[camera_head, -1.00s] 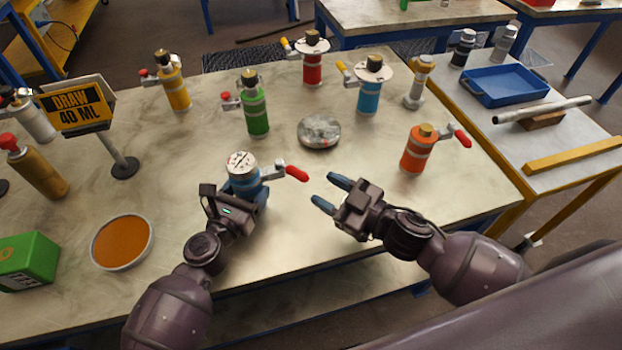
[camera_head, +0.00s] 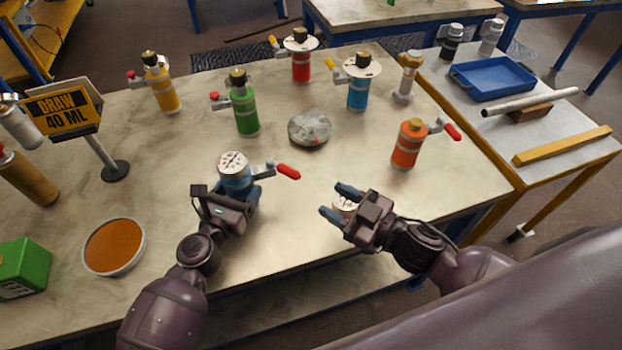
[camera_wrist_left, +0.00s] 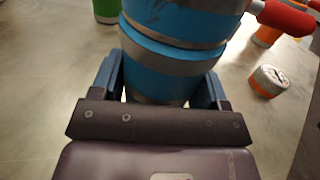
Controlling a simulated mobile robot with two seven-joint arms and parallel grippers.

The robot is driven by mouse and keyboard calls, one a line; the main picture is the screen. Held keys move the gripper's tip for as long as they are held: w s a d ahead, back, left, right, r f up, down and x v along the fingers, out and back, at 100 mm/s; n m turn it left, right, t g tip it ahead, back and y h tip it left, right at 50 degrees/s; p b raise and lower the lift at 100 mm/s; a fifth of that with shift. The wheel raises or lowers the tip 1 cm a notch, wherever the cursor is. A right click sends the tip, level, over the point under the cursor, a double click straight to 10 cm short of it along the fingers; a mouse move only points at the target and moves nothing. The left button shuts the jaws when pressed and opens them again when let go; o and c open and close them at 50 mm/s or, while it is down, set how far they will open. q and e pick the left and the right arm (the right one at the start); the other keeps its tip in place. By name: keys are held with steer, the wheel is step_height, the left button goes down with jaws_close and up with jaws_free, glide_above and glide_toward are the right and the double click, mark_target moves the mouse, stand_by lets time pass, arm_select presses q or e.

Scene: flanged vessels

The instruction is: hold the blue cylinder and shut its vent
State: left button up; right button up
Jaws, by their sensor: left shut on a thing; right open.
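A blue cylinder (camera_head: 237,178) with a pale dotted top stands upright on the near table. Its side valve carries a red handle (camera_head: 288,171) that points right; the handle also shows in the left wrist view (camera_wrist_left: 288,16). My left gripper (camera_head: 240,200) is shut around the cylinder's lower body, with a finger on either side in the left wrist view (camera_wrist_left: 163,85). My right gripper (camera_head: 338,202) is open and empty, to the right of the handle and apart from it. A second blue cylinder (camera_head: 358,94) with a white flange and yellow handle stands further back.
A short orange-and-white piece (camera_wrist_left: 268,80) sits on the table, partly hidden by my right gripper in the head view. Orange (camera_head: 407,148), green (camera_head: 245,112), yellow (camera_head: 161,88) and red (camera_head: 301,66) vessels stand around. A grey disc (camera_head: 310,129) lies behind the held cylinder.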

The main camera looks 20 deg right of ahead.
mark_target(298, 178)
step_height(298, 178, up, 4)
steer(key=m+t+h, duration=0.2)
steer(key=m+h, duration=0.5)
steer(key=m, duration=1.4)
steer(key=w+a+f+m+g, duration=0.1)
steer(key=w+a+m, duration=0.1)
steer(key=w+m, duration=0.1)
steer(key=w+a+f+m+g+y, duration=0.1)
steer(key=w+a+m, duration=0.1)
steer(key=w+m, duration=0.1)
steer(key=w+a+f+m+g+y, duration=0.1)
steer(key=w+a+f+m, duration=0.1)
steer(key=w+m, duration=0.2)
steer(key=shift+a+m, duration=0.15)
steer(key=shift+m, duration=0.35)
steer(key=shift+c, duration=0.3)
jaws_close()
